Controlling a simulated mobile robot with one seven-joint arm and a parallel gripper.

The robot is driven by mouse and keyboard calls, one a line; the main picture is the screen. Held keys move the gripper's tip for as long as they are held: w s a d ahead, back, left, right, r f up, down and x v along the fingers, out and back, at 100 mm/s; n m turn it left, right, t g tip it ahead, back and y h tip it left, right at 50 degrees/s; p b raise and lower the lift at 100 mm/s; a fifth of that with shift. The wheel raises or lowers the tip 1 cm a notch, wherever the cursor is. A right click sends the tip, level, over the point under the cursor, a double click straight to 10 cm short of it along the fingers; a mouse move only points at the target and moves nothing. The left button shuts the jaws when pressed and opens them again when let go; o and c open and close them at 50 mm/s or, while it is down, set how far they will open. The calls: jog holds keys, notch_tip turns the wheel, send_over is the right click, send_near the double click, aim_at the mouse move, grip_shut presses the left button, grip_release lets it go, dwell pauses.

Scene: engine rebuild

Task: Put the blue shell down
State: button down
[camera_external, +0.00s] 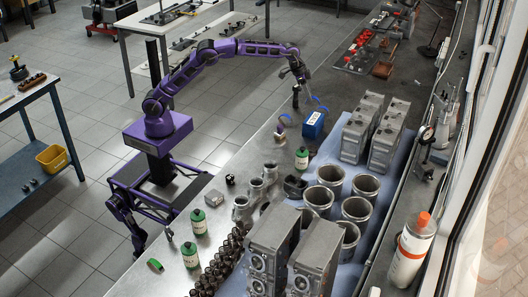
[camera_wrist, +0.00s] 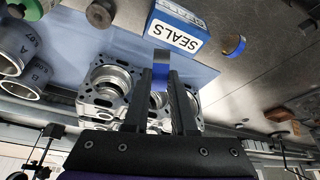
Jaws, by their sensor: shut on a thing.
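My gripper (camera_wrist: 160,74) is shut on the blue shell (camera_wrist: 160,72), whose blue face shows between the fingertips in the wrist view. In the external view my gripper (camera_external: 307,82) is above the bench, and the curved blue shell (camera_external: 319,102) shows at its tip, behind the blue seals box. I cannot tell whether the shell touches anything below it.
The blue SEALS box (camera_wrist: 180,28) is close by; it also shows in the external view (camera_external: 313,126). Grey engine blocks (camera_wrist: 103,90) and cylinders (camera_wrist: 20,85) stand on the blue mat.

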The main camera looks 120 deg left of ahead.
notch_tip(320, 180, down, 10)
jog(key=shift+a+r+b, duration=0.1)
jog(key=shift+a+b, duration=0.05)
jog(key=shift+b, duration=0.3)
jog(key=shift+f, duration=0.2)
jog(key=c, duration=0.7)
grip_release()
jog(key=shift+c, duration=0.2)
jog(key=shift+r, duration=0.25)
jog(key=v, duration=1.2)
